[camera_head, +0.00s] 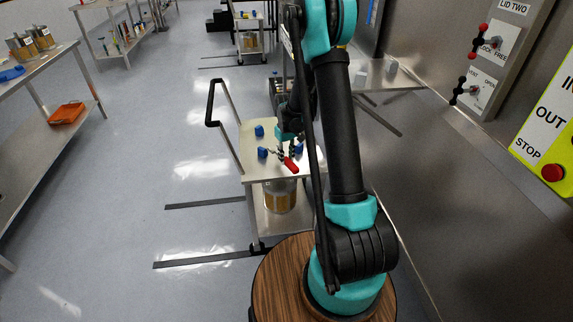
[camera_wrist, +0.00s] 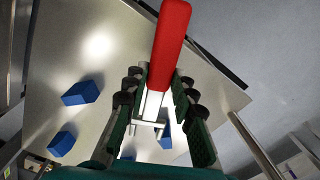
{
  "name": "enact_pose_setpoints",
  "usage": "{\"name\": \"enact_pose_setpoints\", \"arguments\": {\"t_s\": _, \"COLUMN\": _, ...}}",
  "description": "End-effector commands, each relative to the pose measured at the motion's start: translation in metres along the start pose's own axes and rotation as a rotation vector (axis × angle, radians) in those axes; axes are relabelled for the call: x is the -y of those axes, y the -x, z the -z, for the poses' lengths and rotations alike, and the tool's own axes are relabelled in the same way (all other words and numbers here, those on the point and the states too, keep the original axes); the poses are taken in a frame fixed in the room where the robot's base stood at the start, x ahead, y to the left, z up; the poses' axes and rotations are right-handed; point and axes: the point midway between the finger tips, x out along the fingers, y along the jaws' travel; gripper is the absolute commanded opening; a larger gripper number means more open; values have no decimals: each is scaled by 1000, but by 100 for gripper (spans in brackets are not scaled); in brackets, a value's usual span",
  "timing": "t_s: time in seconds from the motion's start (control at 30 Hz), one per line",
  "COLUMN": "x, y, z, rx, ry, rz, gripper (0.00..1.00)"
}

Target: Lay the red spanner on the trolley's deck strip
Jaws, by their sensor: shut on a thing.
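The red spanner has a red handle (camera_head: 291,165) and a bare metal shank. In the wrist view its red handle (camera_wrist: 170,45) points up and away, and the shank runs back between the fingers. My gripper (camera_head: 286,153) is shut on the shank, with a finger on each side (camera_wrist: 154,84). It holds the spanner over the trolley's pale deck (camera_head: 257,169), near its front right part. The deck also fills much of the wrist view (camera_wrist: 115,55). I cannot tell the gap between spanner and deck. I cannot make out a separate deck strip.
Blue blocks (camera_head: 259,130) (camera_head: 263,153) stand on the deck, and another (camera_head: 299,148) is close to my gripper. A gold-banded drum (camera_head: 280,199) sits on the trolley's lower shelf. The trolley's black handle (camera_head: 211,103) rises at left. A steel wall with levers stands right.

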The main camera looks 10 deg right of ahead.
Motion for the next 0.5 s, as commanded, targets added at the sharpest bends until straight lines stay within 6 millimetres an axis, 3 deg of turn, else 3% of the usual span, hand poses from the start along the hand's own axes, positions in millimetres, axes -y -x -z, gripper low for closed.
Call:
{"name": "enact_pose_setpoints", "arguments": {"t_s": 0.33, "x": 0, "y": -35, "z": 0, "rx": 0, "ry": 0, "rz": 0, "gripper": 0}}
{"name": "enact_pose_setpoints", "arguments": {"t_s": 0.5, "x": 0, "y": -39, "z": 0, "rx": 0, "ry": 0, "rz": 0, "gripper": 0}}
